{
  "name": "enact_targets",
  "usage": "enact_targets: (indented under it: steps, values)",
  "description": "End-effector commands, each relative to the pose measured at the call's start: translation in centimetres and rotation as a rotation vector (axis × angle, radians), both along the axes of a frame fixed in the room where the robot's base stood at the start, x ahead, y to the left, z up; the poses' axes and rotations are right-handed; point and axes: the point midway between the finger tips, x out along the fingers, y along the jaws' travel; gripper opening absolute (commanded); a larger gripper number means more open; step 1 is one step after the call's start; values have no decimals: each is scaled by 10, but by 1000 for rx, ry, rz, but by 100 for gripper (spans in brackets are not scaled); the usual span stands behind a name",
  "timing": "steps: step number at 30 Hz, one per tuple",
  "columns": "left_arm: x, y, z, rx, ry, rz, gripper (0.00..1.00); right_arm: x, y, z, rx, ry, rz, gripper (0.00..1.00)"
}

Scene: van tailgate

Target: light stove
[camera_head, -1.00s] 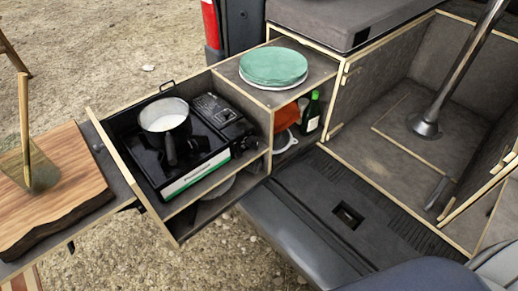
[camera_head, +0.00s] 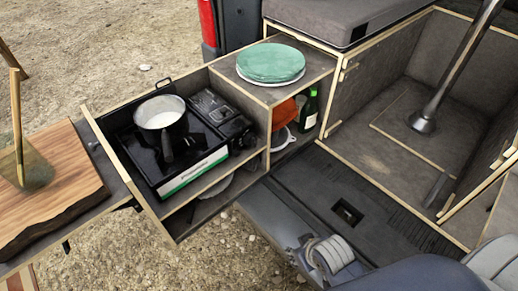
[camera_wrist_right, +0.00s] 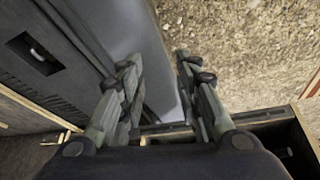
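The stove (camera_head: 205,165) is a black portable gas stove with a green and white front strip. It stands in the pulled-out drawer. My left gripper is out of view.
The drawer's wooden front (camera_head: 128,180) and the cabinet (camera_head: 268,95) bound the stove. Green plates (camera_head: 271,62) lie on the cabinet; a green bottle (camera_head: 309,110) stands inside. A cutting board (camera_head: 55,195) is at left. Gravel below the drawer is clear.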

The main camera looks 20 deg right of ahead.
Motion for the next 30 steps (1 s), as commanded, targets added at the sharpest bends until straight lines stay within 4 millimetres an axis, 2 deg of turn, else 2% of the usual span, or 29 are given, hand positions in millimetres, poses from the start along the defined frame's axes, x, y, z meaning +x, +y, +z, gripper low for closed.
enact_targets:
  steps: [1,3,18,24,30]
  values:
    - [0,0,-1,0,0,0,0,16,-2,21,1,-73,4,31]
    - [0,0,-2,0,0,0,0,41,-3,39,13,-180,8,31]
    - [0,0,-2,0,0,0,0,161,-1,88,167,-749,99,31]
    - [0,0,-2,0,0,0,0,188,-7,110,278,-967,181,31]
    - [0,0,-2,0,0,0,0,195,-14,126,364,-1093,246,31]
